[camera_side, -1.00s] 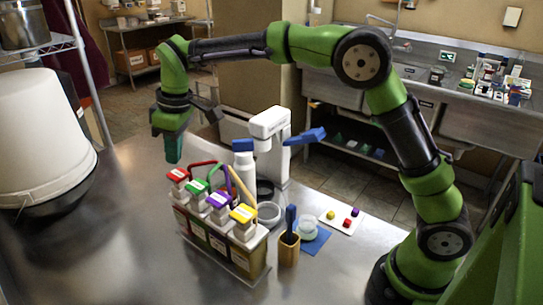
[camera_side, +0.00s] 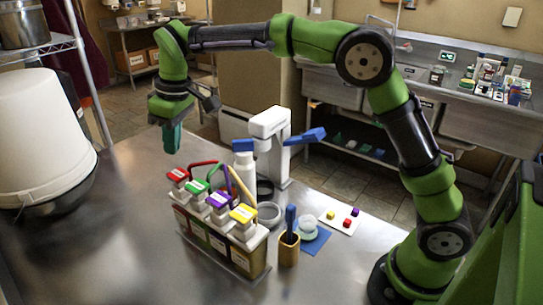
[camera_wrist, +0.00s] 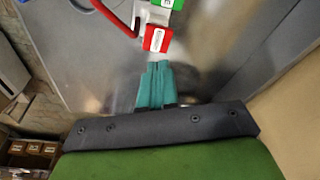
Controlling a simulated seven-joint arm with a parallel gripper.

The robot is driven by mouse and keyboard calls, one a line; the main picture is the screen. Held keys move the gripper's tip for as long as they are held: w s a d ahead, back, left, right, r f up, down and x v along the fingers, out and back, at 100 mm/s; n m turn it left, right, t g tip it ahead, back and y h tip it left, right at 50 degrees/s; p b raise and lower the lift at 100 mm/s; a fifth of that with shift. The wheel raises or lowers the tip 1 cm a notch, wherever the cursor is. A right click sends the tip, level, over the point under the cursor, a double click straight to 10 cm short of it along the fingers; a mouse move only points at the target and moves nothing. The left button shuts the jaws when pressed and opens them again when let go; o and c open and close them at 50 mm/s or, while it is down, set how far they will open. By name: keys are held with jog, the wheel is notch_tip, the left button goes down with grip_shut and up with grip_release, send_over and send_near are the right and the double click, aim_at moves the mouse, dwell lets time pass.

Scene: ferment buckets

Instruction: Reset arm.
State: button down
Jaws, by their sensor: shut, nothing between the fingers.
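My gripper (camera_side: 171,138) hangs above the steel table, behind and to the left of the row of small buckets. Its teal fingers also show in the wrist view (camera_wrist: 155,86); they are shut together with nothing between them. The ferment buckets (camera_side: 222,244) stand in a row in a holder. Their lids are red (camera_side: 178,175), green (camera_side: 197,187), purple (camera_side: 219,200) and yellow (camera_side: 243,213). In the wrist view the red lid (camera_wrist: 157,39) lies just beyond the fingertips, apart from them.
A large white bucket (camera_side: 40,130) stands at the left. Right of the row are a white stand with blue arms (camera_side: 270,130), a white bottle (camera_side: 244,168), a wooden cup (camera_side: 289,250), a blue mat (camera_side: 318,243) and a white card (camera_side: 335,222). The front left tabletop is clear.

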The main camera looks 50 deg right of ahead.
jog(key=s+d+m+t, duration=0.2)
jog(key=s+d+m, duration=0.2)
jog(key=s, duration=0.9)
jog(key=s+d+m+t, duration=0.3)
jog(key=s+d, duration=0.5)
jog(key=s, duration=0.5)
jog(key=shift+s+d+m+y, duration=0.15)
jog(key=shift+s+m+y, duration=0.2)
jog(key=shift+m, duration=0.55)
